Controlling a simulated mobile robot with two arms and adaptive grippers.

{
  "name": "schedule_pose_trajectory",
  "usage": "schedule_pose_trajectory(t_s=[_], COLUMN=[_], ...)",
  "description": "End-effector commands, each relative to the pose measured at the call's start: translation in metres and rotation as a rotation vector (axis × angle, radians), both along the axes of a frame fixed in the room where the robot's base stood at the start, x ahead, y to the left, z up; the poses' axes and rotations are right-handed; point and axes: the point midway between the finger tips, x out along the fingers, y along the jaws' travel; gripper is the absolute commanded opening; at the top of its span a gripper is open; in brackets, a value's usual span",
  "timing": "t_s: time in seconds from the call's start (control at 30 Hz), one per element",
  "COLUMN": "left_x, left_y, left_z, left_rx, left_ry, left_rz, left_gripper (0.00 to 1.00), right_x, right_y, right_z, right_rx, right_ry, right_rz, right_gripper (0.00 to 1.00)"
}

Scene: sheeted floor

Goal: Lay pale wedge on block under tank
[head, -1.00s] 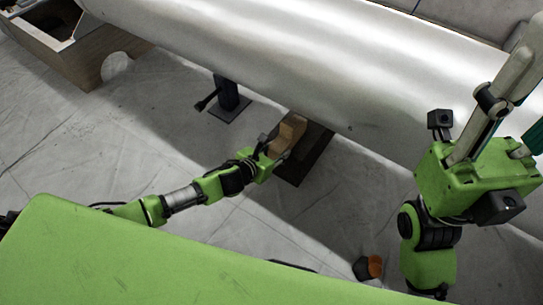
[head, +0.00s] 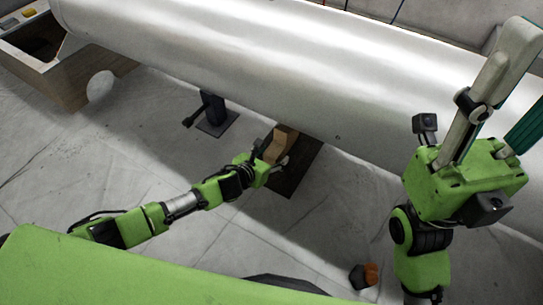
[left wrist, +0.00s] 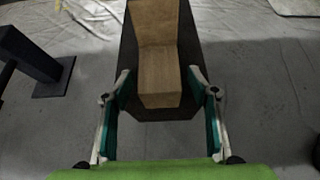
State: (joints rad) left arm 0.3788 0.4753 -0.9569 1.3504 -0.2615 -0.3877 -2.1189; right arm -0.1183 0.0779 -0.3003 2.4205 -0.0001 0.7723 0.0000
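The pale wedge (head: 283,142), a tan wooden piece with a step in its top, rests on the dark block (head: 296,178) under the big silver tank (head: 250,60). In the left wrist view the wedge (left wrist: 160,60) lies over the dark block (left wrist: 192,50), between my left gripper's fingers (left wrist: 160,92). Narrow gaps show beside the wedge, so the fingers look open around it. In the head view my left gripper (head: 270,155) is at the wedge's near end. My right gripper (head: 508,105) is raised at the right, fingers apart and empty.
A dark stand (head: 213,115) is on the floor left of the block. A wooden crate (head: 62,75) is at the far left. A small black and orange object (head: 364,276) lies on the floor at the lower right. Sheeted floor between is clear.

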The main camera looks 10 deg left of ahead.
Motion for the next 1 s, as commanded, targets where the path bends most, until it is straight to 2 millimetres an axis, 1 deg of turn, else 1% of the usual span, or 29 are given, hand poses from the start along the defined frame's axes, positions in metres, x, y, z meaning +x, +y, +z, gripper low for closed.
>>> schedule_pose_trajectory(t_s=[0.2,0.37,0.47,0.8,1.0], left_x=[-0.002,-0.008,-0.017,-0.064,-0.086], left_y=[0.001,0.003,0.007,0.024,0.032], left_z=[-0.002,0.002,0.009,0.039,0.054], left_rx=[0.002,0.002,0.001,0.003,0.001], left_ry=[0.004,0.002,0.002,0.002,0.002], left_rz=[0.001,0.000,-0.001,-0.001,-0.001], left_gripper=[0.54,0.54,0.54,0.54,0.54], right_x=[0.000,0.000,0.000,0.001,0.001], right_y=[0.000,0.000,0.000,0.000,0.000], right_z=[-0.003,-0.003,-0.002,-0.002,-0.002], right_rx=[-0.005,-0.003,-0.002,-0.001,0.000], right_ry=[0.011,0.010,0.009,0.008,0.007], right_rz=[0.000,0.000,0.000,0.000,0.000], right_gripper=[0.43,0.43,0.43,0.43,0.43])
